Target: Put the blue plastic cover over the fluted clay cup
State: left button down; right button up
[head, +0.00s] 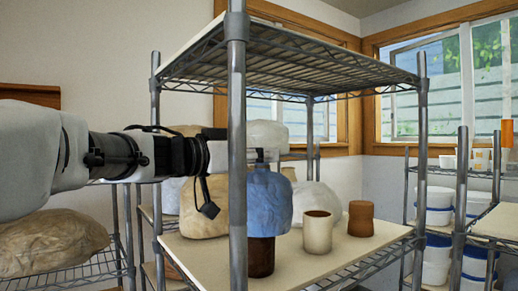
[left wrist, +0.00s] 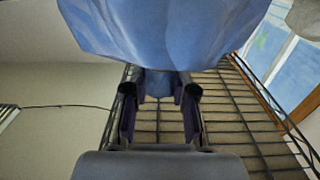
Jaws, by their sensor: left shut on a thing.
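The blue plastic cover (head: 268,205) hangs from my left gripper (head: 262,156), which is shut on its top. In the left wrist view the fingers of my left gripper (left wrist: 159,100) pinch a narrow part of the cover (left wrist: 165,30). A dark brown cup (head: 262,258) stands on the shelf board directly below the cover in the head view. The cover hides its upper part, and I cannot tell whether the cover is around it or in front. Its fluting is not clear. My right gripper is not in view.
A cream cup (head: 317,232) and a brown clay cup (head: 361,218) stand to the right on the board (head: 205,250). A metal rack post (head: 238,150) crosses in front of my arm. A wire shelf (head: 300,55) is overhead. Wrapped lumps (head: 203,207) stand behind.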

aim_at(256, 172)
pick_arm(q)
jog(key=f, duration=0.1)
jog(key=a+f+b, duration=0.1)
jog(key=shift+s+a+f, duration=0.25)
jog(key=shift+s+f, duration=0.05)
jog(key=shift+s, duration=0.1)
jog(key=shift+f+b, duration=0.4)
jog(key=shift+b, duration=0.05)
jog(key=f, duration=0.1)
jog(key=b, duration=0.1)
jog(key=d+f, duration=0.1)
jog(key=shift+w+f, duration=0.25)
jog(key=shift+f, duration=0.05)
jog(key=shift+s+a+f+b, duration=0.1)
jog(key=shift+a+f+b, duration=0.1)
jog(key=shift+f+b, duration=0.3)
jog(key=shift+s+a+f+b, duration=0.1)
jog(key=shift+a+f+b, duration=0.05)
jog(key=shift+f+b, duration=0.25)
jog(key=shift+f, duration=0.1)
jog(key=shift+w+d, duration=0.15)
